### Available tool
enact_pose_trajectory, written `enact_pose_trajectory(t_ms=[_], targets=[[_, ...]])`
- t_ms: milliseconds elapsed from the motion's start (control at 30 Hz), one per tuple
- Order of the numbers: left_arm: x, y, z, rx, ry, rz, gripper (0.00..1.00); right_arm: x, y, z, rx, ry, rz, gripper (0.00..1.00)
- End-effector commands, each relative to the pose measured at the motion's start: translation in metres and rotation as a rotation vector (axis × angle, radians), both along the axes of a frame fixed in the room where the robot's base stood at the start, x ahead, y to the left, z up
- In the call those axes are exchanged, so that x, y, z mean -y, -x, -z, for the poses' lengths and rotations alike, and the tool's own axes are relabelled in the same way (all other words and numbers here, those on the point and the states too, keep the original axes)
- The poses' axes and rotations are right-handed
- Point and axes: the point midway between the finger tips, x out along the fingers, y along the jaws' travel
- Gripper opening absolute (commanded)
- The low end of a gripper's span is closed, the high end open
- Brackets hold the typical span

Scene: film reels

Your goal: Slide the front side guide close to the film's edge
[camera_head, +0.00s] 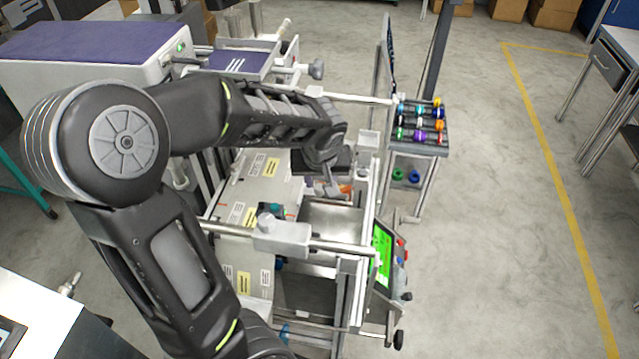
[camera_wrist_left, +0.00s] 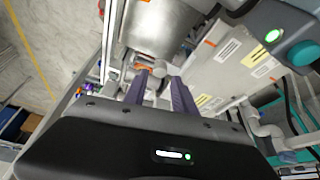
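My left gripper (camera_head: 330,182) hangs over the middle of the metal machine frame. In the left wrist view, its two dark purple fingers (camera_wrist_left: 160,92) stand apart, with nothing clearly held. A small pale knob and orange part (camera_wrist_left: 146,68) show just beyond the fingertips; contact cannot be told. A light grey clamp block (camera_head: 282,236) sits on the near steel rod, left of and nearer than the gripper. Another rod (camera_head: 358,98) crosses at the far side. I cannot tell for certain which part is the front side guide. The film's edge is not clear, partly hidden by my arm. My right gripper is not in view.
A shiny metal roller (camera_wrist_left: 158,25) lies beyond the fingers in the wrist view. A green-screen panel (camera_head: 383,255) stands at the machine's right side. A rack of coloured spools (camera_head: 420,122) stands behind it.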

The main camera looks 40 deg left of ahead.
Motion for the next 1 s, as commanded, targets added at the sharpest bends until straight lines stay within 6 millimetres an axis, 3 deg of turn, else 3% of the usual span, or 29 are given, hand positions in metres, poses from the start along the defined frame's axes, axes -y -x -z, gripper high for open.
enact_pose_trajectory(t_ms=[267,600,1000], targets=[[-0.01,-0.01,0.034,-0.002,-0.001,-0.001,0.32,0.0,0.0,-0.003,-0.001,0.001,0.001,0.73],[-0.011,-0.012,0.038,0.001,0.0,-0.001,0.32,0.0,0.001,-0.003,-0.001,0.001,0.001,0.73],[-0.011,-0.012,0.038,0.001,0.0,-0.001,0.0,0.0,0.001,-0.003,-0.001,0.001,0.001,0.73]])
